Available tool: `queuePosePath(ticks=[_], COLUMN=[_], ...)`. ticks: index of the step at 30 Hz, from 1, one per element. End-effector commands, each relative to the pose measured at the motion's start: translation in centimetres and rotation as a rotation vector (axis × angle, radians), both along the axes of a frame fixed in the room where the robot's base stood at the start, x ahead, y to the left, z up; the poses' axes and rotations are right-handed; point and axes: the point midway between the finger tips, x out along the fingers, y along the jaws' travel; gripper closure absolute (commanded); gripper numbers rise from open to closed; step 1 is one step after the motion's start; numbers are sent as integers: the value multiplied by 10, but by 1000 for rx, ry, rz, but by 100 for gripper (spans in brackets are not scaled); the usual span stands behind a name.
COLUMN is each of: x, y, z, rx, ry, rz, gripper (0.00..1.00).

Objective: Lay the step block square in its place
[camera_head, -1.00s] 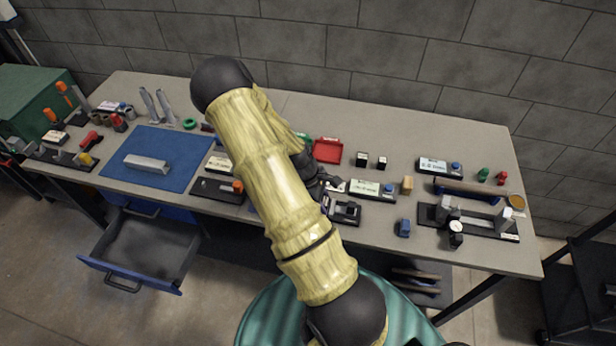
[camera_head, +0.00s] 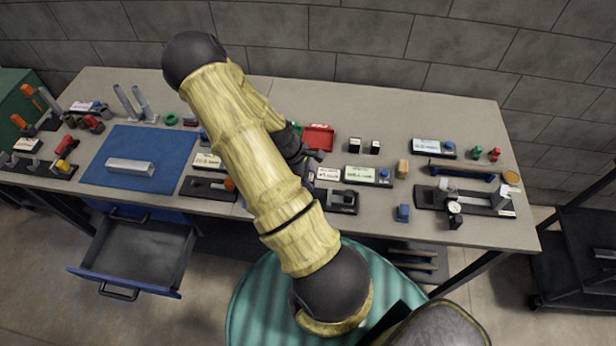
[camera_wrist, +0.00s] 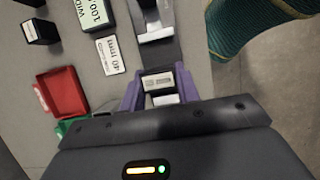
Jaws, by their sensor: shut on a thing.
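My gripper (camera_wrist: 158,88) shows in the wrist view with its two purple fingers around a small grey metal block, which I take to be the step block (camera_wrist: 158,81). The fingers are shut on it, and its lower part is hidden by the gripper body. In the head view my arm hides the fingers and the block. A black fixture with a pale metal piece (camera_wrist: 152,20) lies beyond the fingertips in the wrist view. It shows as a dark fixture (camera_head: 342,201) right of my arm in the head view. I cannot tell which spot is the block's place.
A "40 mm" label (camera_wrist: 111,55) and a red tray (camera_wrist: 62,92) lie beside the gripper. A gauge stand (camera_head: 480,200) is at the bench's right. A blue mat (camera_head: 178,150) with a metal bar (camera_head: 131,168) is at the left. An open drawer (camera_head: 135,255) hangs below.

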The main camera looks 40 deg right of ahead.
Motion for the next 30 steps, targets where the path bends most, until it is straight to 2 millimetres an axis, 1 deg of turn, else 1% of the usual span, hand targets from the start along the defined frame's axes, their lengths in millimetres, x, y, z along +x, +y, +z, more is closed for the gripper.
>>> queuePosePath(ticks=[18, 23, 30], x=[2, 2, 2], y=[2, 2, 2], z=[-47, -52, -52], rx=[0, -1, 0], ry=[-1, -1, -1], rz=[8, 8, 8], gripper=[100, 100, 100])
